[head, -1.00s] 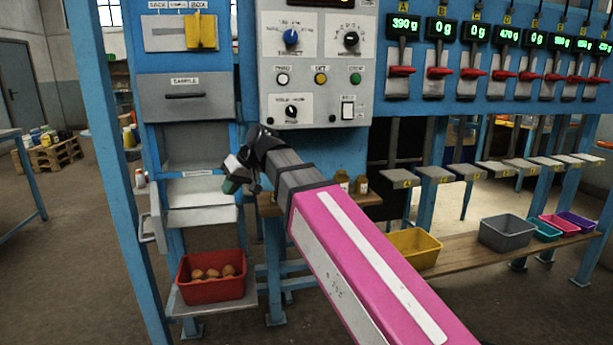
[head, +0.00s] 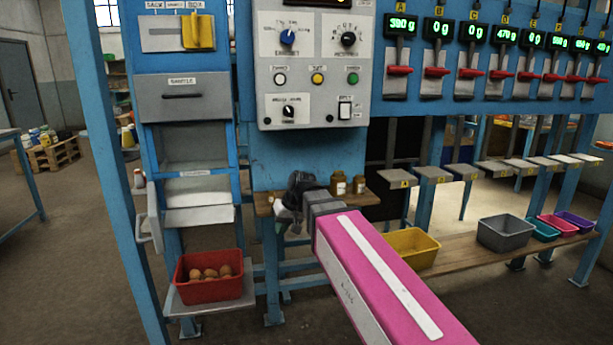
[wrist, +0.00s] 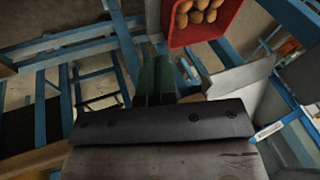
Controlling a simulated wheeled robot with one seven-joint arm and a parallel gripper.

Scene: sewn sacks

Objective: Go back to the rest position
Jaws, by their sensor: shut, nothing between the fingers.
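My gripper (head: 280,226) is in front of the blue frame, beside the small wooden shelf, with my pink arm reaching to it from the lower right. In the wrist view its green fingers (wrist: 155,82) are together with nothing between them. In the head view the fingertips are small and partly hidden by my wrist. The gripper touches nothing that I can make out.
A red bin (head: 209,288) of brown, rounded items stands low at the left, below the open white chute (head: 198,200). Two brown jars (head: 338,183) stand on the wooden shelf (head: 365,198) behind my wrist. A yellow bin (head: 412,250) and other bins line a low plank at right.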

